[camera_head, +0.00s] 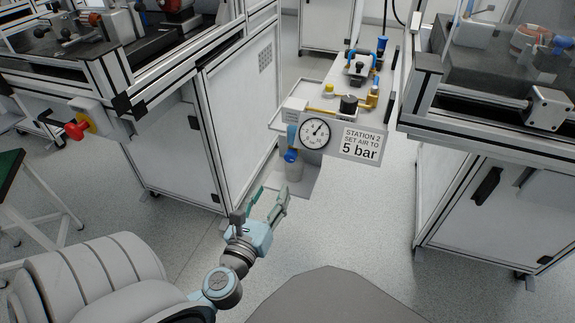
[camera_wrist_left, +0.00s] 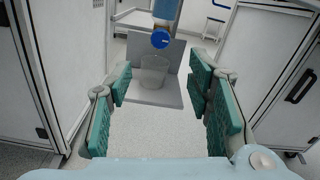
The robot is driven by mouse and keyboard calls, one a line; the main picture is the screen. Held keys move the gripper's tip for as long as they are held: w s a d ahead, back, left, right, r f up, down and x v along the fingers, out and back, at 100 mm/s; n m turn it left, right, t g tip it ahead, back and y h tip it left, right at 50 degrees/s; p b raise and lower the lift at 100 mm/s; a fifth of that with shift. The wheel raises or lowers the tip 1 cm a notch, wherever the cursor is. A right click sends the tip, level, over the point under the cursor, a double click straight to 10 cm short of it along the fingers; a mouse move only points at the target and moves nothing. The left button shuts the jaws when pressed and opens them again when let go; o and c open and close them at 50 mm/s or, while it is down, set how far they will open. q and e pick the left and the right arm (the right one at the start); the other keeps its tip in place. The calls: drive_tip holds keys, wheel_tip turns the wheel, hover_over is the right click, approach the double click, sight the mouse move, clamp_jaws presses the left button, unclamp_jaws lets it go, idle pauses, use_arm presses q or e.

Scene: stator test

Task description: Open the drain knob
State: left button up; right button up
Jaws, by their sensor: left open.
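The drain knob is a small blue knob (camera_head: 291,156) at the bottom of the blue filter bowl (camera_head: 292,136), below the gauge panel. In the left wrist view, the blue drain knob (camera_wrist_left: 160,39) is near the top centre, under the bowl (camera_wrist_left: 167,10). A clear cup (camera_wrist_left: 154,72) stands beneath it on a grey plate (camera_wrist_left: 174,98). My left gripper (camera_head: 268,199) is open and empty, with green pads, short of the knob and lower in the picture. Its fingers (camera_wrist_left: 160,92) frame the cup from nearer the camera, touching nothing. My right gripper is not in view.
A white cabinet (camera_head: 240,110) stands on the left and another (camera_head: 480,210) on the right.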

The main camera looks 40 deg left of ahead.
sight(289, 159)
use_arm(q)
drive_tip(key=b+x, duration=0.1)
drive_tip(key=x, duration=1)
drive_tip(key=shift+w+a, duration=0.15)
drive_tip(key=shift+w, duration=0.4)
clamp_jaws()
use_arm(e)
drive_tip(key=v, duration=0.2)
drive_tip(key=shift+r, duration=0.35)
